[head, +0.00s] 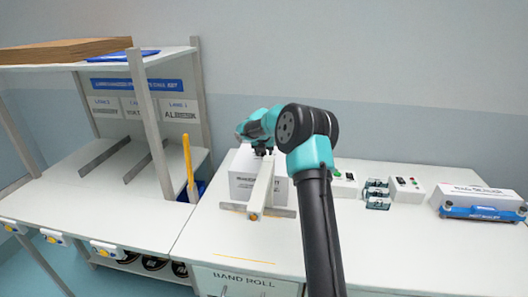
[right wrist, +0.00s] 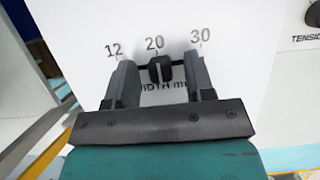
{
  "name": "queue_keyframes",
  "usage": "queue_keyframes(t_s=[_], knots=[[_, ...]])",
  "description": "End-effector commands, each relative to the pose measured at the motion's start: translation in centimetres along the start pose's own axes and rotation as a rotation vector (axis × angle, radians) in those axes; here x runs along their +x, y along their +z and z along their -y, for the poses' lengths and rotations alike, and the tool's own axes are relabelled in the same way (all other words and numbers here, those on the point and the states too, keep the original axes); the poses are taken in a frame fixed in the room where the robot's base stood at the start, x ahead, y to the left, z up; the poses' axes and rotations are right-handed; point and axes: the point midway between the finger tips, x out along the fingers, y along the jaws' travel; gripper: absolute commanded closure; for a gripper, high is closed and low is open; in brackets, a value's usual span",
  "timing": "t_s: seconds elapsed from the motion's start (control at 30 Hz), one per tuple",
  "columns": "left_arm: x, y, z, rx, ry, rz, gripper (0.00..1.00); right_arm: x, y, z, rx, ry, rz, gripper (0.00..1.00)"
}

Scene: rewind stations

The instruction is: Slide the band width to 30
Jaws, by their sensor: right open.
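The band width slider shows in the right wrist view as a black knob (right wrist: 160,69) on a dark slot, under a scale marked 12, 20 and 30. The knob stands at about 20. My right gripper (right wrist: 159,63) is open, with one finger on each side of the knob and a visible gap to each finger. The lower "WIDTH" label is partly hidden by the gripper. In the head view my right gripper (head: 262,148) is at the top of the white machine box (head: 242,180), and the slider cannot be made out there. My left gripper is not in view.
A pale bar (head: 262,188) with a crosspiece stands before the box. A "TENSION" knob (right wrist: 314,13) sits at the wrist view's upper right. Front table space is clear.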

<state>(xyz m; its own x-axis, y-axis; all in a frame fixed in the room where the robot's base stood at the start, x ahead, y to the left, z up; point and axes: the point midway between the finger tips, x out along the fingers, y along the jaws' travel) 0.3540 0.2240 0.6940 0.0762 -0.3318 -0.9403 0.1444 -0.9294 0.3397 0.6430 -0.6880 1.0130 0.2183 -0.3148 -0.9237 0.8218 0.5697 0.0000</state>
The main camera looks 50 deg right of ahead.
Motion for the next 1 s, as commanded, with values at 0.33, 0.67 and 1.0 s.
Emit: queue_keyframes(t_s=[0.33,0.67,1.0], knots=[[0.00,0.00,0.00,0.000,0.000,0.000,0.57,-0.04,-0.01,-0.01,0.000,0.000,0.000,0.68],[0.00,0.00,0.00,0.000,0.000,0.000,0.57,-0.05,-0.01,-0.01,0.000,0.000,0.000,1.00],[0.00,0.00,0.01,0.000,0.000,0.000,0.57,-0.08,-0.07,-0.20,-0.005,0.002,0.000,1.00]])
